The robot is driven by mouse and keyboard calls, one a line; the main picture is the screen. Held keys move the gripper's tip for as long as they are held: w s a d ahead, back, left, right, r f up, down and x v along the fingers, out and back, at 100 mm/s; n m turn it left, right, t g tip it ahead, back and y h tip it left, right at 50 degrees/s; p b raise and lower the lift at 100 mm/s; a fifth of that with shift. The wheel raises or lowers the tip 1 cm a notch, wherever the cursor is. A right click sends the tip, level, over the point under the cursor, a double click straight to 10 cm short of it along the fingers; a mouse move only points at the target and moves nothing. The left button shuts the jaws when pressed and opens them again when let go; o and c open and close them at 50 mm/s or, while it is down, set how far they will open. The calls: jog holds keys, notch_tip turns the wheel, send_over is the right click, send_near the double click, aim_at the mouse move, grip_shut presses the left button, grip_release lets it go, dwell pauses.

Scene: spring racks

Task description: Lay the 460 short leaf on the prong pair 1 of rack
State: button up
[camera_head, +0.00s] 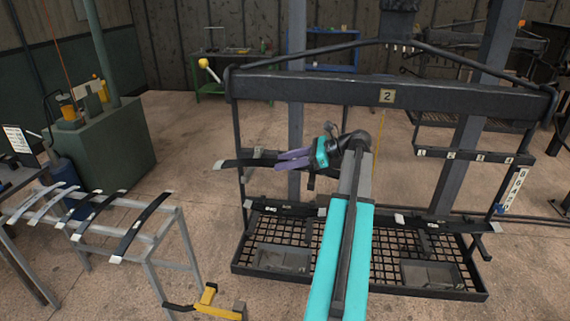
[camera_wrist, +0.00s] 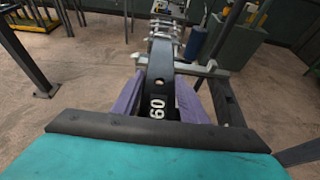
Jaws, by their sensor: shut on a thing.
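My gripper (camera_head: 280,160), with purple fingers, is shut on a dark leaf (camera_head: 243,163) in front of the left part of the rack. The leaf sticks out to the left past the rack's left upright and has a pale end. In the wrist view the leaf (camera_wrist: 160,74) runs away from between the fingers (camera_wrist: 160,104); it has a round hole and white digits reading "60", the rest hidden. The rack (camera_head: 310,88) is a dark hanging frame with a "2" plate on its top beam.
Several dark and grey leaves with pale ends lie on a grey stand (camera_head: 165,240) at left. A mesh tray (camera_head: 245,262) with grey bins forms the rack's base. A yellow-and-black object (camera_head: 207,300) is at the bottom. Open floor lies between stand and rack.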

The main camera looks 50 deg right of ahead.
aim_at(322, 170)
jog(key=shift+a+f, duration=0.1)
jog(key=shift+f, duration=1)
jog(key=o, duration=1.3)
jog(key=shift+s, duration=0.1)
jog(key=b+v, duration=0.5)
jog(key=v, duration=0.7)
jog(key=shift+s+d, duration=0.25)
jog(key=shift+s+d+r, duration=0.2)
jog(key=shift+s+r, duration=0.1)
jog(key=shift+s, duration=0.15)
